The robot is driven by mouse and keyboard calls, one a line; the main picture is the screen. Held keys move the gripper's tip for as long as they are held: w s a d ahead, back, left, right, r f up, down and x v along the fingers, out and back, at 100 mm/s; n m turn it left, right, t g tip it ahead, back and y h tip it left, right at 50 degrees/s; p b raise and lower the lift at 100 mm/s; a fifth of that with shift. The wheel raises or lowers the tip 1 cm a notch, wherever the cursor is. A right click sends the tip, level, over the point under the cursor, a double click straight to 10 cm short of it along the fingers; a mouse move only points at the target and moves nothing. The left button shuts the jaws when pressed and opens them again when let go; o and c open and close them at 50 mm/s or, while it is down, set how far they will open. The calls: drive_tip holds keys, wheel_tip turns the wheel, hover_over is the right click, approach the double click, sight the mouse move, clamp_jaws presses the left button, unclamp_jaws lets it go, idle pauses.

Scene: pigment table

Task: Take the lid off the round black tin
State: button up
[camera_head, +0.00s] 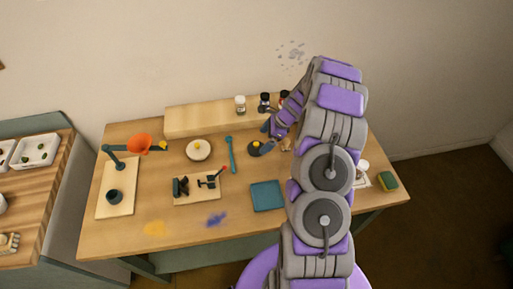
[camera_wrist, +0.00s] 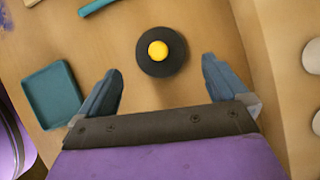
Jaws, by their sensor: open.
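The round black tin (camera_wrist: 160,68) stands on the table, its dark lid on top with a yellow knob (camera_wrist: 158,50) in the middle. In the head view the tin (camera_head: 254,150) is small and partly hidden by my gripper. My gripper (camera_wrist: 158,80) is open and empty in the wrist view, one blue finger to the left of the tin and one to the right. The fingertips are apart from the tin, which sits near the gap between them and slightly beyond. In the head view my gripper (camera_head: 267,136) is just right of the tin.
A teal square tray (camera_wrist: 52,94) lies left of my gripper. A wooden shelf (camera_head: 200,120) with small bottles stands behind.

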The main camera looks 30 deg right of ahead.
sight(259, 144)
drive_tip(key=x, duration=0.4)
drive_tip(key=shift+w+d+b, duration=0.1)
drive_tip(key=shift+w+b, duration=0.05)
drive_tip(key=shift+b, duration=0.25)
drive_tip(key=shift+a, duration=0.6)
drive_tip(key=shift+d, duration=0.55)
drive_tip(key=c, duration=0.7)
drive_tip(key=shift+a, duration=0.1)
drive_tip(key=c, duration=0.3)
drive_tip(key=shift+a, duration=0.2)
drive_tip(key=shift+d+r, duration=0.1)
drive_tip(key=shift+r, duration=0.4)
wheel_tip(259, 144, up, 3)
drive_tip(key=shift+d+f+p, duration=0.1)
drive_tip(key=shift+p, duration=0.5)
drive_tip(key=s, duration=0.5)
drive_tip(key=s+p, duration=0.1)
drive_tip(key=s, duration=0.4)
drive_tip(key=s+r, duration=0.1)
drive_tip(key=s, duration=0.5)
drive_tip(key=shift+d+r, duration=0.1)
drive_tip(key=shift+d, duration=0.3)
